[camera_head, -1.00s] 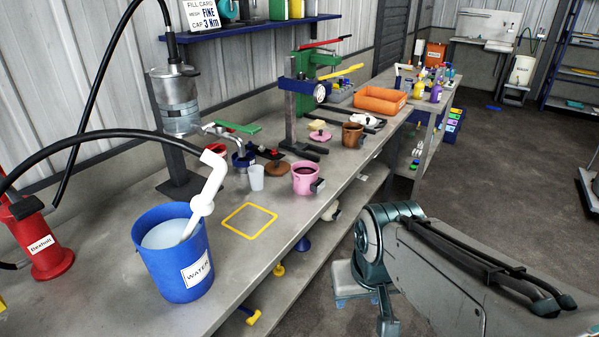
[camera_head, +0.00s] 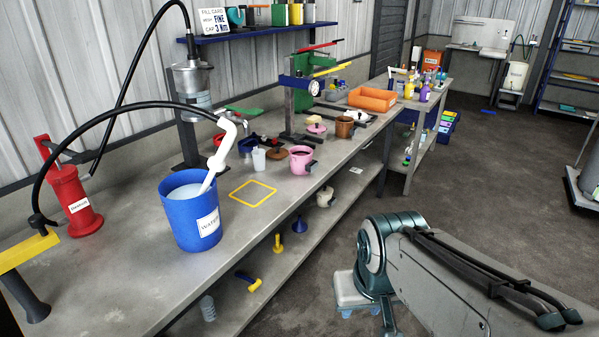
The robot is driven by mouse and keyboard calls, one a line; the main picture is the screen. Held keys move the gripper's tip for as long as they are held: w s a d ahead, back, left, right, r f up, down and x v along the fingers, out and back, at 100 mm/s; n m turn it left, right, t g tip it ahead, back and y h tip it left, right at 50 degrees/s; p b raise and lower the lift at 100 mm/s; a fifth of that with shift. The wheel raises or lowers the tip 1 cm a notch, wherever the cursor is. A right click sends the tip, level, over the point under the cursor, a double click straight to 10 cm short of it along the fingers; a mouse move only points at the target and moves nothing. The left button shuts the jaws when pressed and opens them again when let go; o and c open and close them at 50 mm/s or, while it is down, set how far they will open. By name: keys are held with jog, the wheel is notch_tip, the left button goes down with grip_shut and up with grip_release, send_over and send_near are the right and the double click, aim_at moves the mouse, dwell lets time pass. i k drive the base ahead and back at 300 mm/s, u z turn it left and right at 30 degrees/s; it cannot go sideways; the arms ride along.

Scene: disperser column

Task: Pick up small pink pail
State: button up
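The small pink pail (camera_head: 301,160) stands upright on the grey workbench (camera_head: 140,275), near its front edge. It has a dark inside or dark contents and a dark block-like handle on its right side. My arm is at the lower right, over the floor and well apart from the pail. My gripper's fingers cannot be made out, so whether it is open or shut does not show.
A blue water bucket (camera_head: 188,215) with a white spout stands left of the pail, beside a yellow square outline (camera_head: 252,193). A white cup (camera_head: 259,160) and brown pot (camera_head: 344,128) stand near the pail. An orange tray (camera_head: 372,98) lies farther back.

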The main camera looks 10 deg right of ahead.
aim_at(301, 162)
jog(key=u, duration=0.15)
jog(key=k, duration=0.35)
jog(key=z, duration=0.85)
jog(key=i, duration=1.4)
jog(key=u, duration=0.6)
jog(key=i, duration=0.8)
jog(key=u, duration=1.25)
jog(key=i, duration=0.35)
jog(key=u, duration=0.35)
